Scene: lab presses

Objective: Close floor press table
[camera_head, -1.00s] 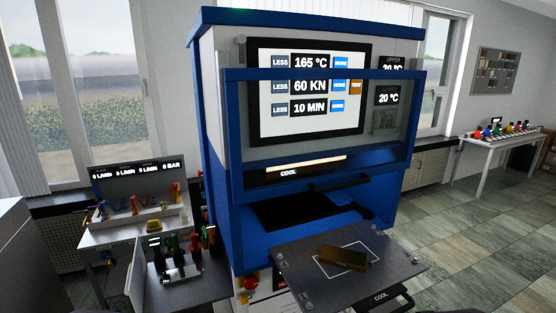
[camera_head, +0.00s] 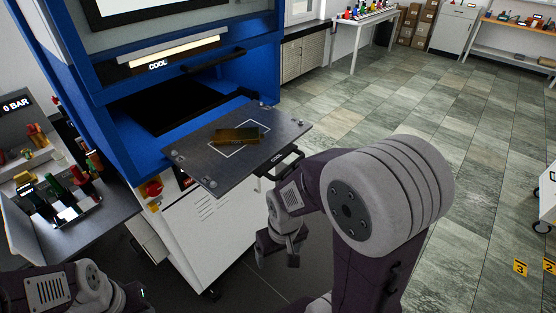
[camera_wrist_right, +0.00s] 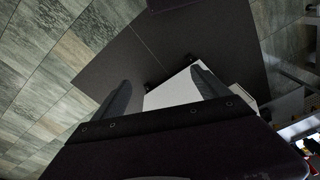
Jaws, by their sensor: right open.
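The floor press (camera_head: 220,250) is a blue and white cabinet at the left of the head view. Its dark table (camera_head: 205,165) is pulled out toward me, with a brass-coloured block (camera_head: 238,135) lying within a white outline on it. My right gripper (camera_head: 277,250) hangs below and in front of the table, apart from the handle. In the right wrist view its two fingers (camera_wrist_right: 160,92) are spread with nothing between them. My left gripper is outside the view; only part of that arm shows.
A side bench (camera_head: 85,225) with bottles in a metal rack stands left of the press. A red knob (camera_head: 152,189) is on the press front under the table. The tiled floor (camera_head: 400,110) to the right is open. A white table (camera_head: 368,30) stands at the back.

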